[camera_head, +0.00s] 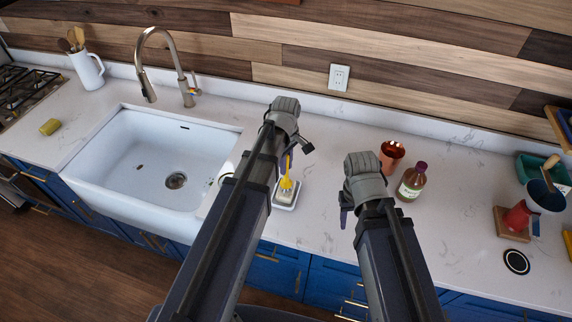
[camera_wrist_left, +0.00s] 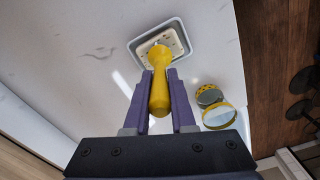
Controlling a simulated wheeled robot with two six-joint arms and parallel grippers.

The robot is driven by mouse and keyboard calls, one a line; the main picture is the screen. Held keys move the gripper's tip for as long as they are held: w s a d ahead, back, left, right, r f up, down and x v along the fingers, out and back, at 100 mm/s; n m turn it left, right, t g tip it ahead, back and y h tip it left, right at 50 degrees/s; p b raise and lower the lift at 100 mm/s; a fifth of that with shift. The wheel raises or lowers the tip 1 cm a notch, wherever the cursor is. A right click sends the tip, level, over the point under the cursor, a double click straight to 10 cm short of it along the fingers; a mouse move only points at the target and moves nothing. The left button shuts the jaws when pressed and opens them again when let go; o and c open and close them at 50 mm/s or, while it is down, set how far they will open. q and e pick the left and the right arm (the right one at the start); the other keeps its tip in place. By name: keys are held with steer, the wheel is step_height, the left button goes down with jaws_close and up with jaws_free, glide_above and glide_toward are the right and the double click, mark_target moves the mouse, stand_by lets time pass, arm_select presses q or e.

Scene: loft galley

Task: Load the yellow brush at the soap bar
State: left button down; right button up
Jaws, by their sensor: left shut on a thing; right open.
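The yellow brush (camera_head: 287,183) is upright or slightly tilted, its head down over the pale soap bar (camera_head: 284,196) in a shallow dish (camera_head: 292,207). My left gripper (camera_head: 291,158) is shut on the brush; in the left wrist view its purple fingers (camera_wrist_left: 162,95) flank the yellow brush handle (camera_wrist_left: 159,98). There the brush head covers part of the soap bar (camera_wrist_left: 172,39), inside the grey-rimmed dish (camera_wrist_left: 136,43). I cannot tell whether the bristles touch the soap. My right gripper (camera_head: 345,208) is open and empty over the counter, right of the dish.
The white sink (camera_head: 130,150) lies left of my left arm. A round yellow-rimmed item (camera_wrist_left: 218,115) stands near the dish, by the counter edge. A copper cup (camera_head: 391,157) and a bottle (camera_head: 411,184) stand beyond my right gripper. A yellow sponge (camera_head: 49,127) is far left.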

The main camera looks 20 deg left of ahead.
arm_select(q)
step_height(320, 180, up, 7)
steer(key=p, duration=0.7)
stand_by(0.4)
steer(key=shift+s+f, duration=0.1)
stand_by(0.4)
